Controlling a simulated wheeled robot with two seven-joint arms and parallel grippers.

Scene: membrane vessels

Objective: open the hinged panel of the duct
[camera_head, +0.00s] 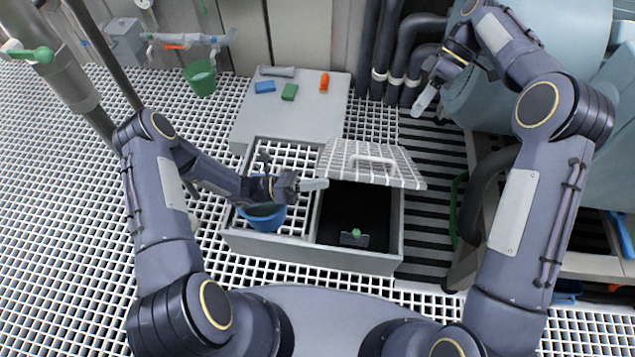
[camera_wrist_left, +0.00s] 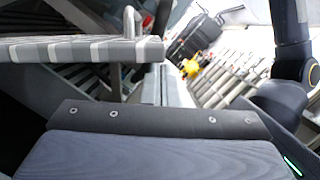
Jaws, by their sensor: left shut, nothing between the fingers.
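The duct (camera_head: 315,250) is a grey box on the grated floor with two compartments. Its hinged panel (camera_head: 341,160), a pale grid-patterned lid with a light bar handle (camera_head: 372,162), is tilted up over the right compartment. The dark interior (camera_head: 340,205) shows below it, with a green knob (camera_head: 356,232) near the front. My left gripper (camera_head: 322,184) is shut and empty at the panel's raised left front corner; contact is unclear. The panel's edge (camera_wrist_left: 85,50) spans the upper left of the left wrist view. My right gripper (camera_head: 424,101) is away at the upper right, its finger gap unclear.
A blue bucket (camera_head: 264,218) stands at the left compartment, under my left forearm. A grey plate (camera_head: 305,125) behind the duct carries blue, green and orange pieces. Dark pipes (camera_head: 400,50) and a large tank (camera_head: 465,100) stand at right. A green bucket (camera_head: 201,78) hangs at the back left.

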